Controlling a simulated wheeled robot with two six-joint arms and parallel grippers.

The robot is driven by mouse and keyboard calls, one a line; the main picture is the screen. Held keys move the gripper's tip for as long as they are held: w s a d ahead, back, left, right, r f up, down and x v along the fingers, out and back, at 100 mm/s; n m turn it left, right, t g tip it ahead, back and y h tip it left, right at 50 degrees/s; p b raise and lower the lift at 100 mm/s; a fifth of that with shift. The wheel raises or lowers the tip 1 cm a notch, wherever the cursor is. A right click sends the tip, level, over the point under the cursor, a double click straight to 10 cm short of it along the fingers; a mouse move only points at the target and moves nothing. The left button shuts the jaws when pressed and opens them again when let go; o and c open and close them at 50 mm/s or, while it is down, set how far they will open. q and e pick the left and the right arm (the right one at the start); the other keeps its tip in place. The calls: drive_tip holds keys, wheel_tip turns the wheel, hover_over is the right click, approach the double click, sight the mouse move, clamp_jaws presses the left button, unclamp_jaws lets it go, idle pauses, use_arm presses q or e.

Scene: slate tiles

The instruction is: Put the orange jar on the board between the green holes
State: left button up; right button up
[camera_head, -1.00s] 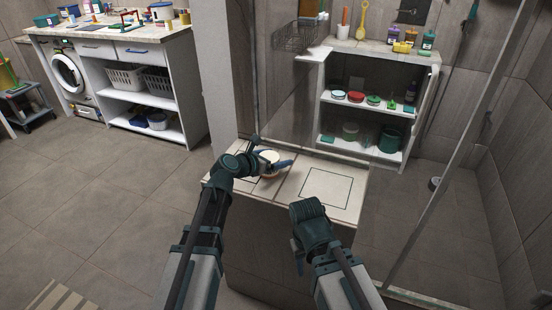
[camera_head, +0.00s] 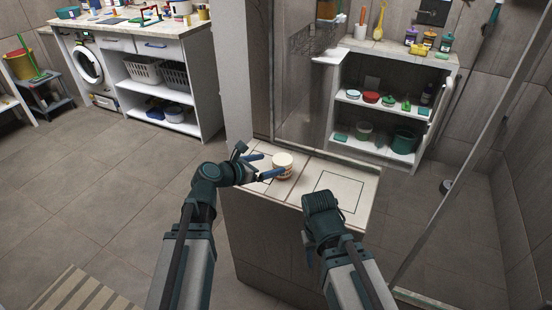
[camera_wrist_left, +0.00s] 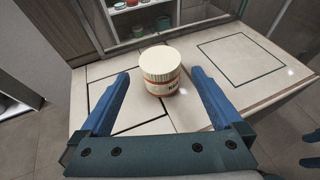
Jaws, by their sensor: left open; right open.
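A jar with a cream lid and orange bands on a pale label (camera_head: 282,167) stands upright on the tiled ledge (camera_head: 364,177). It also shows in the left wrist view (camera_wrist_left: 161,74), near the seam between two outlined panels. My left gripper (camera_head: 268,168) is open just left of the jar. In the left wrist view its blue fingers (camera_wrist_left: 160,82) are spread on either side of the jar, with gaps at both sides. My right gripper (camera_head: 322,203) hangs at the ledge's front edge; its fingertips are mostly hidden. I cannot make out a board with green holes.
A glass panel (camera_head: 305,105) stands behind the ledge. Beyond it is a white open shelf unit (camera_head: 395,105) with jars and bottles. A white counter (camera_head: 120,30) with a washing machine (camera_head: 88,65) and baskets is at the back left. The right outlined panel is clear.

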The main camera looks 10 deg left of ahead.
sight(278, 163)
use_arm(q)
drive_tip(key=shift+s+a+r, duration=0.2)
drive_tip(key=shift+s+a, duration=0.05)
drive_tip(key=shift+s, duration=0.1)
drive_tip(key=shift+s+a+f+h+b, duration=0.25)
drive_tip(key=shift+s+a+h+b, duration=0.15)
drive_tip(key=shift+s+a+b, duration=0.4)
drive_tip(key=shift+s+a+r+m, duration=0.15)
drive_tip(key=shift+s+m, duration=0.1)
drive_tip(key=shift+m, duration=0.05)
drive_tip(key=shift+r+h, duration=0.1)
drive_tip(key=shift+h, duration=0.2)
drive_tip(key=b+x, duration=0.2)
drive_tip(key=x, duration=0.5)
drive_tip(key=shift+w, duration=0.35)
drive_tip(key=shift+b+x, duration=1)
drive_tip(key=shift+x, duration=2.25)
drive_tip(key=shift+w+r, duration=0.1)
drive_tip(key=shift+r, duration=0.1)
drive_tip(key=c, duration=1.4)
wheel_tip(278, 163, up, 24)
drive_tip(key=p, duration=2.4)
drive_tip(key=shift+r, duration=0.1)
drive_tip(key=shift+c, duration=0.2)
